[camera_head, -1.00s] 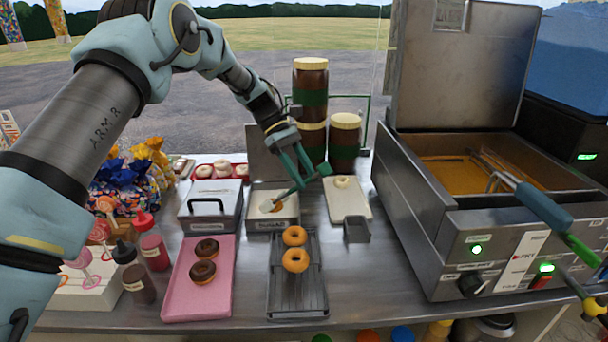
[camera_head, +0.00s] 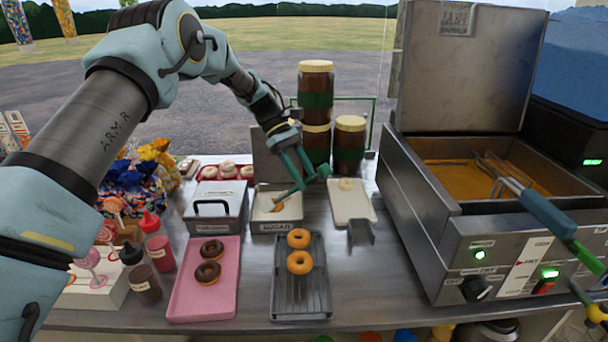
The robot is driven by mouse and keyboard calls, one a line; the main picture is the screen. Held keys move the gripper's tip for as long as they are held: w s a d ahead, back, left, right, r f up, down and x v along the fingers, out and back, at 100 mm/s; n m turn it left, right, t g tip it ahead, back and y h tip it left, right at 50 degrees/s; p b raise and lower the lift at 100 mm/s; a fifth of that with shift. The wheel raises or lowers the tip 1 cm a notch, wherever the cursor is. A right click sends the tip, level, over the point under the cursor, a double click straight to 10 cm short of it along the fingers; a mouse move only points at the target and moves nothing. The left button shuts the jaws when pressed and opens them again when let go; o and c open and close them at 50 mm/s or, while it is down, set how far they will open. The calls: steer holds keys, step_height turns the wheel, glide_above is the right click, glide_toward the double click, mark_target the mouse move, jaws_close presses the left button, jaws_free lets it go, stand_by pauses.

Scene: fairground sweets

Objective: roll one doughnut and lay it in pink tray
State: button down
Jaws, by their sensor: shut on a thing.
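My gripper (camera_head: 308,177) is shut on a slim teal-handled tool (camera_head: 291,190) with a dark green end. The tool slants down left into the white sugar box (camera_head: 277,226), labelled SUGAR. An orange-brown doughnut (camera_head: 278,207) shows in part inside the box, under the tool's lower end; how they touch is unclear. Two plain doughnuts, one nearer (camera_head: 300,272) and one farther (camera_head: 299,229), lie on the dark grey rack (camera_head: 301,303). The pink tray (camera_head: 198,307) at the left holds two chocolate-topped doughnuts (camera_head: 208,281). Its front part is bare.
A grey lidded box (camera_head: 214,222) stands left of the sugar box. A white board (camera_head: 351,208) lies at its right, with tall brown jars (camera_head: 349,145) behind. The fryer (camera_head: 450,215) fills the right side. Sauce bottles (camera_head: 157,245) stand left of the pink tray.

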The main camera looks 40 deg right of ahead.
steer(key=shift+s+d, duration=0.2)
steer(key=shift+s, duration=1.65)
steer(key=shift+w, duration=0.1)
steer(key=shift+w+a+p, duration=0.1)
steer(key=shift+w+p, duration=0.4)
steer(key=shift+w, duration=0.6)
